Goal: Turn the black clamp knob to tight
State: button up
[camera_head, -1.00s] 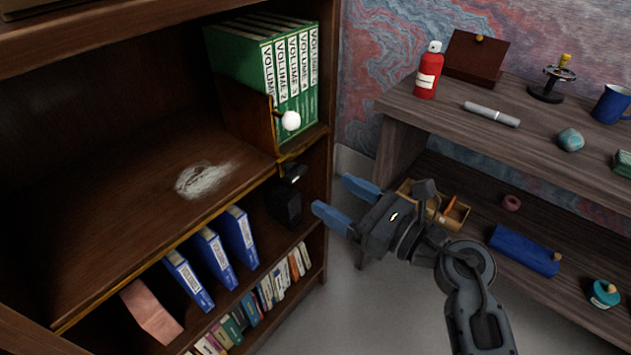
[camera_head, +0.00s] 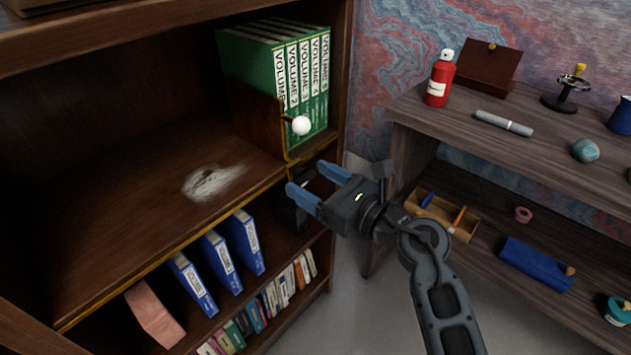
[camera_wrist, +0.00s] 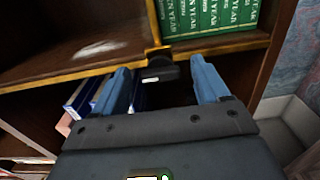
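The black clamp knob (camera_wrist: 160,74) shows in the wrist view, under a brass-coloured piece on the shelf's gold edge. A small white mark is on its front. In the head view the black clamp (camera_head: 290,212) hangs at the shelf edge, mostly hidden behind my fingers. My gripper (camera_head: 308,180) is open, its two blue fingers pointing at the clamp. In the wrist view the knob sits between the fingers (camera_wrist: 160,66) in the picture, with space on both sides. I see no contact.
Green volumes (camera_head: 291,75) stand above behind a brown bookend (camera_head: 262,122) with a white ball (camera_head: 301,125). Blue binders (camera_head: 222,260) stand on the shelf below. The wooden desk (camera_head: 470,150) at right carries a red bottle (camera_head: 440,80). Bare floor lies between.

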jog(key=c, duration=1.1)
jog(key=shift+o, duration=0.2)
jog(key=shift+r+m+p, duration=0.1)
jog(key=shift+m+p, duration=0.2)
jog(key=shift+p, duration=0.25)
jog(key=m+p, duration=0.2)
jog(key=p, duration=0.2)
jog(key=shift+r+m, duration=0.15)
jog(key=shift+m, duration=0.25)
jog(key=m+p, duration=0.5)
jog(key=shift+w+d+p, duration=0.1)
jog(key=shift+d+p, duration=0.05)
jog(key=shift+p, duration=0.15)
jog(key=m+p, duration=0.1)
jog(key=m, duration=0.1)
jog(key=m+p, duration=0.1)
jog(key=m, duration=0.1)
jog(key=m+p, duration=0.1)
jog(key=p, duration=0.1)
jog(key=shift+f+m, duration=0.3)
jog(key=shift+m, duration=0.1)
jog(key=shift+f+m+p, duration=0.2)
jog(key=shift+m+p, duration=0.95)
jog(key=shift+m, duration=0.55)
